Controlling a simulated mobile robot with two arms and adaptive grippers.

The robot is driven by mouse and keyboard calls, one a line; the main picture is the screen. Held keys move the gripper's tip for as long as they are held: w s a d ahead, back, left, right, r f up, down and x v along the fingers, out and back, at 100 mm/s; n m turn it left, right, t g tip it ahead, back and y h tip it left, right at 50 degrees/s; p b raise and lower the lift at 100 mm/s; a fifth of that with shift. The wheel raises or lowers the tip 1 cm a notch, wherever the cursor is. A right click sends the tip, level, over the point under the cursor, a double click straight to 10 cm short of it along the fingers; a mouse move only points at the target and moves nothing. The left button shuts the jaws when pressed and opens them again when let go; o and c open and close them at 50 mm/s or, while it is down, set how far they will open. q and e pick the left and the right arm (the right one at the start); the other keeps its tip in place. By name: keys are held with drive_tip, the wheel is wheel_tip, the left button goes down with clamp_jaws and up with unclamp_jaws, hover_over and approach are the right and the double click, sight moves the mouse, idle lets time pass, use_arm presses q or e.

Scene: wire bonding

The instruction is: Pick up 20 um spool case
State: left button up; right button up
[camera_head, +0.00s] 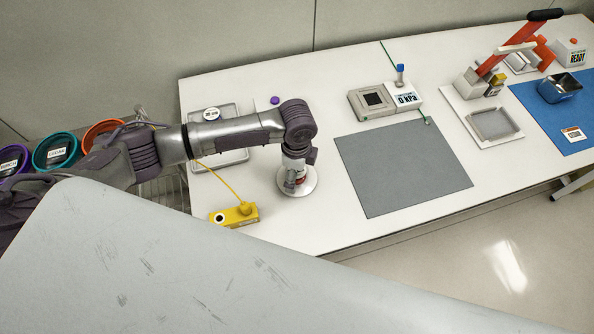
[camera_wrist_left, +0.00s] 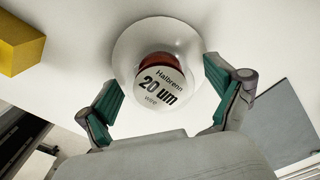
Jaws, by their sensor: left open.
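The 20 um spool case (camera_head: 309,184) is a clear round dish on the white table, below my left gripper (camera_head: 297,178). In the left wrist view the case (camera_wrist_left: 160,88) shows a brown-red spool with a white label reading "Halbrenn 20 um wire". My left gripper (camera_wrist_left: 165,98) is open, with one green-padded finger on each side of the label. The fingers overlap the near part of the case in this view; I cannot tell whether they touch it. In the head view my gripper and wrist cover much of the case. My right gripper is not in view.
A yellow box (camera_head: 236,215) with a cable stands just left of the case. A tray (camera_head: 230,158) with a round labelled item lies behind my arm. A grey mat (camera_head: 403,168) lies to the right. Coloured bins (camera_head: 57,151) stand at the far left.

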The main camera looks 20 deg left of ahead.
use_arm(q)
drive_tip(key=c, duration=1.4)
drive_tip(key=shift+o, duration=0.2)
drive_tip(key=shift+r, duration=0.1)
